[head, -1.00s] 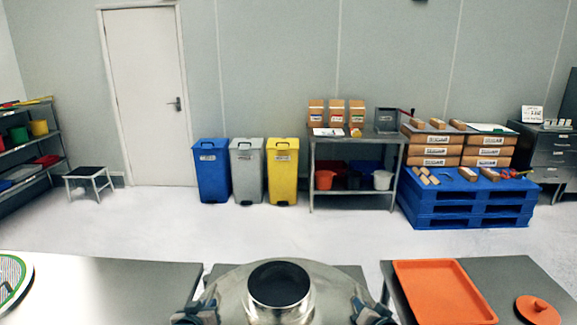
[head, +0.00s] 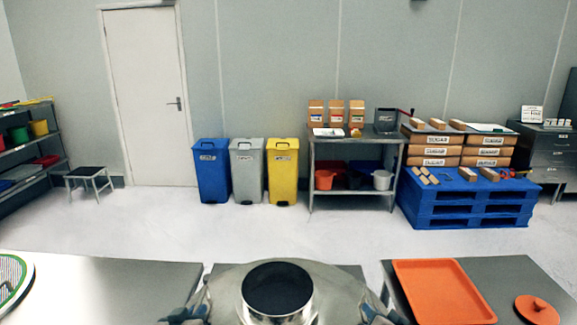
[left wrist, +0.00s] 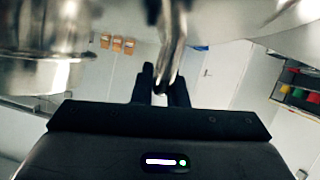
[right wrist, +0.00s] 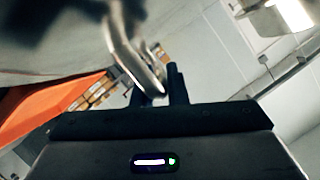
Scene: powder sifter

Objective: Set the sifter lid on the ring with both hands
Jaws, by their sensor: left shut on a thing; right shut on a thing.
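The sifter lid (head: 230,288) is a shiny steel dome with a short round neck (head: 278,290) that looks dark inside. It fills the bottom middle of the head view, its near part cut off by the frame. My left gripper (head: 190,312) is at its left side, and in the left wrist view (left wrist: 160,88) it is shut on a metal handle (left wrist: 172,45) of the lid. My right gripper (head: 372,312) is at its right side, and in the right wrist view (right wrist: 160,88) it is shut on the other handle (right wrist: 133,50). I cannot see the ring.
Right, another table (head: 500,275) holds an orange tray (head: 440,290) and a round orange lid (head: 537,309). Bins, shelves and a blue pallet (head: 465,200) stand far back.

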